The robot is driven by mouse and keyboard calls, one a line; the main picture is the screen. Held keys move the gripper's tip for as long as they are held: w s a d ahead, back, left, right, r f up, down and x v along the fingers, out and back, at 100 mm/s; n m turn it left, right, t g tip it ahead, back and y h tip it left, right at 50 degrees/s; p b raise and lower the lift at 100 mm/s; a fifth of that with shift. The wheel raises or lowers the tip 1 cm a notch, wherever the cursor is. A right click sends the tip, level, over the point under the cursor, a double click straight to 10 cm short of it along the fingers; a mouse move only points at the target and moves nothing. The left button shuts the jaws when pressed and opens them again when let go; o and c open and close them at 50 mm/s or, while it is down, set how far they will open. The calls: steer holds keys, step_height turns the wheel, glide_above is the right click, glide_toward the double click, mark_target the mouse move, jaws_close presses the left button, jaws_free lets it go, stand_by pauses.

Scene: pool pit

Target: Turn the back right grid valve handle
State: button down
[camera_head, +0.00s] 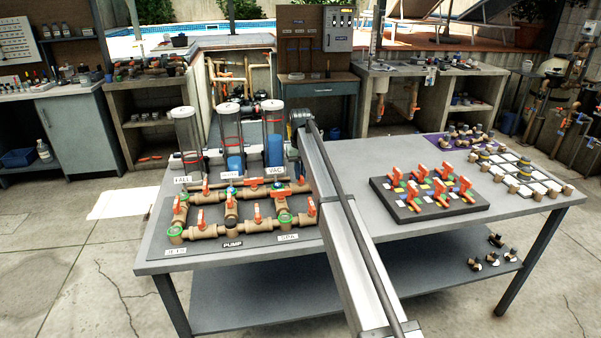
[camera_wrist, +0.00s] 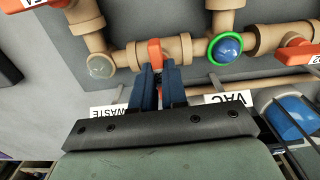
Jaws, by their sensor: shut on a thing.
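In the wrist view my gripper (camera_wrist: 157,72) has its two blue fingers close together, shut on an orange valve handle (camera_wrist: 155,50). The handle sits on a tan pipe (camera_wrist: 178,48), between a pale round cap (camera_wrist: 101,65) and a blue cap with a green ring (camera_wrist: 226,48). A WASTE label (camera_wrist: 108,111) and a VAC label (camera_wrist: 230,98) lie to either side of the fingers. In the head view the pipe grid (camera_head: 207,232), with several orange handles, lies on the left of the table. I cannot make out my gripper there; my arm blocks part of the view.
Clear cylinders, including a blue-filled one (camera_head: 274,140), stand behind the grid. A black board (camera_head: 385,208) with orange-handled valves lies right of my arm. Small fittings sit on a purple mat (camera_head: 447,142) and white tiles. The table (camera_head: 160,262) has bare front margin.

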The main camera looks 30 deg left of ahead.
steer(key=n, duration=0.8)
steer(key=shift+n, duration=0.4)
steer(key=n, duration=0.4)
steer(key=shift+n, duration=2.3)
steer(key=c, duration=1.2)
jaws_free()
steer(key=shift+o, duration=0.2)
